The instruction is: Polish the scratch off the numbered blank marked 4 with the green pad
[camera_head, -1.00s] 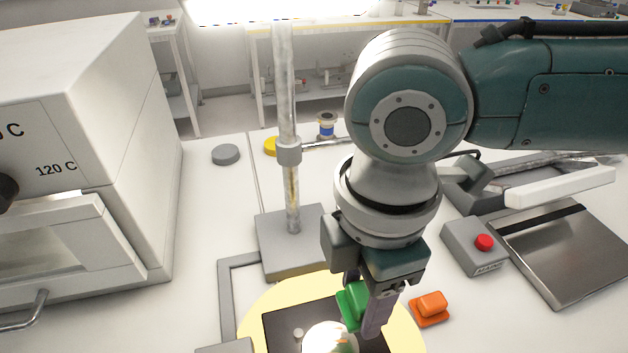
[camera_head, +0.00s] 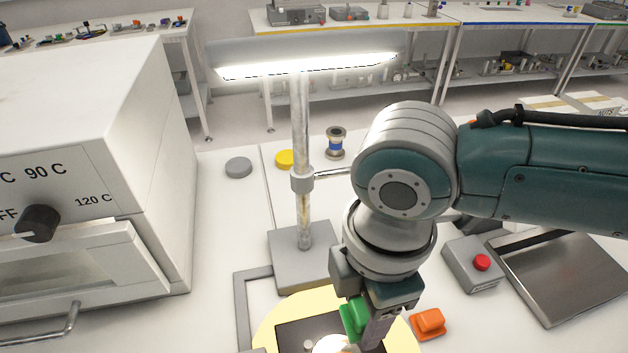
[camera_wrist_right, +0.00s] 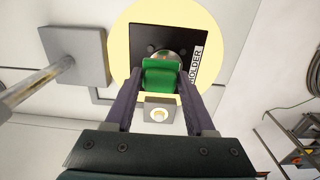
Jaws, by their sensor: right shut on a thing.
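My right gripper (camera_head: 362,322) is shut on the green pad (camera_head: 354,318). It holds the pad over the black holder plate (camera_head: 293,331). A bright, pale round blank (camera_head: 333,344) sits on the plate, cut off by the bottom edge of the head view. In the right wrist view the green pad (camera_wrist_right: 160,75) is between both fingers and covers most of the blank; only a grey rim (camera_wrist_right: 160,55) shows. I cannot tell whether pad and blank touch. No number or scratch is readable. My left gripper is not in view.
A lamp stand (camera_head: 303,200) rises left of my right arm, its lit head above. An orange pad (camera_head: 428,323) lies right of the gripper. A grey box with a red button (camera_head: 481,262) and a steel plate (camera_head: 565,270) are further right. An oven (camera_head: 85,190) fills the left.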

